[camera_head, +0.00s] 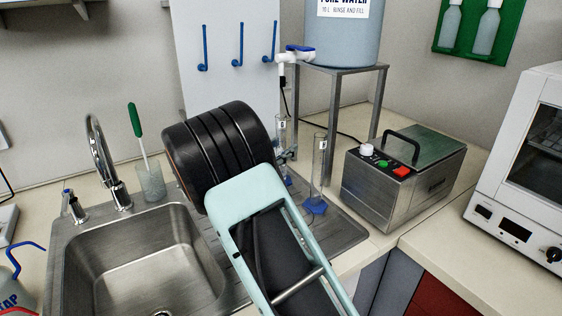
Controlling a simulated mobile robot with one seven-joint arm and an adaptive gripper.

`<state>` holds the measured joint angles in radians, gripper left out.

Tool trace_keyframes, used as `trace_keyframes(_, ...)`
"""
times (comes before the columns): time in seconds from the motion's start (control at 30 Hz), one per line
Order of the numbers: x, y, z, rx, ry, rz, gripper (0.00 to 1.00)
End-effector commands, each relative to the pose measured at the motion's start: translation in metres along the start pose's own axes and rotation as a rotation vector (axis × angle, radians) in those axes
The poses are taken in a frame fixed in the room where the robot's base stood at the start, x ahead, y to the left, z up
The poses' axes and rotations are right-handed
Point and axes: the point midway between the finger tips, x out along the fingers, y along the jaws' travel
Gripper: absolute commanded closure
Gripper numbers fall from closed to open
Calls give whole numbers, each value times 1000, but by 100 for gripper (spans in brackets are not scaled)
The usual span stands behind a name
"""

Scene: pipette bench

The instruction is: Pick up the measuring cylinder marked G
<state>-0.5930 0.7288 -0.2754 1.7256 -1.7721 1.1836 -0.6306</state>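Two clear measuring cylinders with blue feet stand on the ridged drainboard beside the sink. The nearer cylinder (319,165) is upright and in plain view, with a small label near its top. The other cylinder (281,131) is behind and to the left, also labelled, its lower part mostly covered by my arm. Both letters are too small to read surely, so I cannot tell which is G. My gripper (287,155) is almost wholly hidden behind my black wrist; only small grey parts show by the rear cylinder. I cannot tell if they touch it or how the fingers stand.
A steel sink (140,265) with a tap (102,165) lies left. A beaker (150,183) holds a green-handled brush. A water tank (344,35) with a white tap (295,54) stands on a metal frame (337,110). A metal bath (405,180) stands right of the cylinders.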

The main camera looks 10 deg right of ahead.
Motion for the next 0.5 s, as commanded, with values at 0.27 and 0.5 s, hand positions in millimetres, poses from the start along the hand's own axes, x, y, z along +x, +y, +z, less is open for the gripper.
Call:
trace_keyframes(0.27,0,0,0,0,0,0,91)
trace_keyframes(0.5,0,0,1,1,-1,0,100)
